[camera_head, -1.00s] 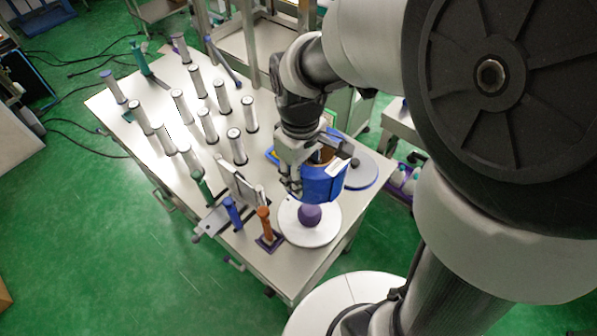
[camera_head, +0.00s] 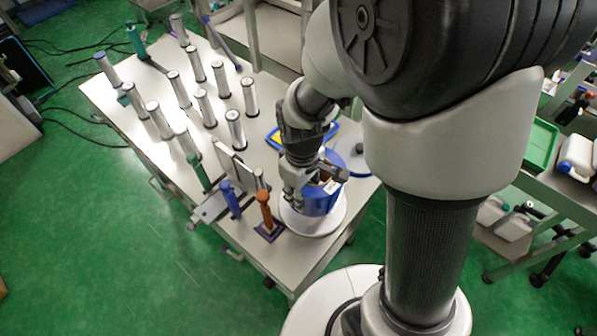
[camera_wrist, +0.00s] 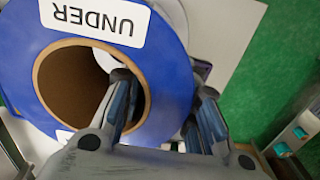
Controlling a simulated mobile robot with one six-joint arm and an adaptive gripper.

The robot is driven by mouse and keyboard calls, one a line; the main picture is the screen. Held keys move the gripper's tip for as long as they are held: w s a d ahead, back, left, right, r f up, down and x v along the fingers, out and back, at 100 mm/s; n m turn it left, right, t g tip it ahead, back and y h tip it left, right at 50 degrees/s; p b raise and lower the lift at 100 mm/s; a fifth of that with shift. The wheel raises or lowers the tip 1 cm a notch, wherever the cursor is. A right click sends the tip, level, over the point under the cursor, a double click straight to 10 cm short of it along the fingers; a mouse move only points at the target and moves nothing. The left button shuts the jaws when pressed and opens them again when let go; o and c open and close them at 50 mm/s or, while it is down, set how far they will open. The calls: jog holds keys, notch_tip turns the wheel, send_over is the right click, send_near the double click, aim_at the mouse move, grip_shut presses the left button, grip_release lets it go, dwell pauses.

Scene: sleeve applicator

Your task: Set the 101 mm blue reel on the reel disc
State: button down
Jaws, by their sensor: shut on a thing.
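The blue reel (camera_head: 322,201) has a brown core and a white label; it also shows in the wrist view (camera_wrist: 166,60), where the label reads "UNDER". My gripper (camera_head: 294,196) is shut on the reel's wall. In the wrist view, one fingertip of my gripper (camera_wrist: 165,86) is at the core opening and the other is outside the rim. The white round reel disc (camera_head: 318,229) lies under the reel near the table's front corner. Its purple centre hub is hidden in the head view. I cannot tell whether the reel touches the disc.
An orange post (camera_head: 265,212) and a blue post (camera_head: 230,199) stand just left of the disc. A metal plate (camera_head: 236,172) stands behind them. Several silver rollers (camera_head: 205,108) fill the table's left part. Another disc (camera_head: 354,159) with a dark knob lies behind the reel.

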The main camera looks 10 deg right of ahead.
jog(key=shift+f+b, duration=0.8)
jog(key=shift+f, duration=1.4)
jog(key=shift+f, duration=0.1)
jog(key=shift+f, duration=0.1)
jog(key=shift+s+f+b, duration=0.35)
jog(key=shift+f+b, duration=0.15)
jog(key=shift+b, duration=0.05)
jog(key=c, duration=1.7)
grip_release()
jog(key=shift+s, duration=0.1)
jog(key=o, duration=0.4)
jog(key=shift+w+d+f, duration=0.1)
jog(key=shift+w+f, duration=0.1)
jog(key=shift+o, duration=0.4)
jog(key=shift+r, duration=0.1)
jog(key=shift+r, duration=0.1)
